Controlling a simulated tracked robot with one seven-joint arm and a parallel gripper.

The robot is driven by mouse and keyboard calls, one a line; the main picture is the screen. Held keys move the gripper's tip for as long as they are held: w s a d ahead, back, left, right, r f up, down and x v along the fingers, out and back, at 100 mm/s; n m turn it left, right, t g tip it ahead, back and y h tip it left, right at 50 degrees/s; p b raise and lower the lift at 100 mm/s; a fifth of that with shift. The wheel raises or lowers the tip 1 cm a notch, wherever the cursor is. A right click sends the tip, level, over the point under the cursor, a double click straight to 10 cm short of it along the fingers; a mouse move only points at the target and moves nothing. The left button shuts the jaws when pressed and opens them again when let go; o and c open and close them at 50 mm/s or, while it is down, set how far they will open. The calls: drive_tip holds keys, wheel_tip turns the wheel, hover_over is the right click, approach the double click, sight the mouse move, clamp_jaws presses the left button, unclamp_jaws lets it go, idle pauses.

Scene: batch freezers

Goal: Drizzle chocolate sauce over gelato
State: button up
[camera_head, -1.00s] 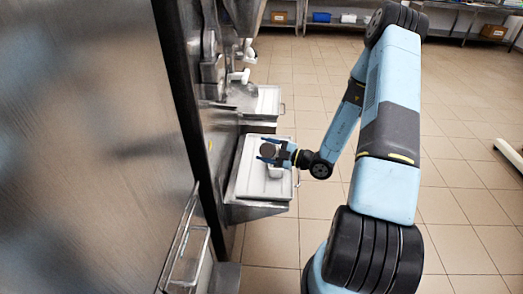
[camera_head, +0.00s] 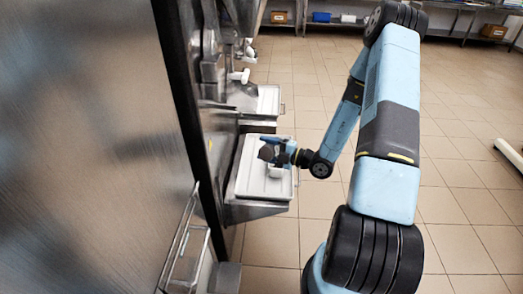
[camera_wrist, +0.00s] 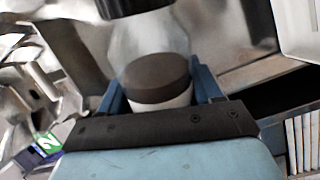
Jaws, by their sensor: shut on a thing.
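My gripper (camera_head: 279,149) is shut on a dark brown and white object, probably the sauce container (camera_wrist: 157,80). In the wrist view it sits between the two blue fingers, with a round brown face showing above a white part. In the head view its dark end (camera_head: 266,153) sticks out to the left of the fingers, above a white tray. A small white cup-like thing (camera_head: 275,172) shows just below the gripper on the tray; its contents cannot be made out. I cannot identify any gelato.
The white tray (camera_head: 248,186) stands on a metal shelf against the steel machine (camera_head: 110,150). A second tray (camera_head: 268,101) lies farther back. A wire rack (camera_head: 185,240) hangs at the lower left. A black round part (camera_wrist: 133,6) shows at the top of the wrist view.

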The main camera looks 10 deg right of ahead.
drive_tip(key=shift+r+n, duration=0.6)
drive_tip(key=shift+n, duration=0.4)
drive_tip(key=shift+r+n, duration=0.55)
drive_tip(key=shift+n, duration=0.45)
drive_tip(key=shift+r, duration=0.1)
drive_tip(key=shift+r+n, duration=0.65)
drive_tip(key=shift+n, duration=0.55)
drive_tip(key=shift+r+n, duration=0.75)
drive_tip(key=shift+n, duration=0.35)
drive_tip(key=shift+r, duration=0.1)
wheel_tip(320, 180, up, 2)
drive_tip(key=n, duration=0.4)
drive_tip(key=shift+r+n, duration=0.15)
drive_tip(key=shift+n, duration=0.15)
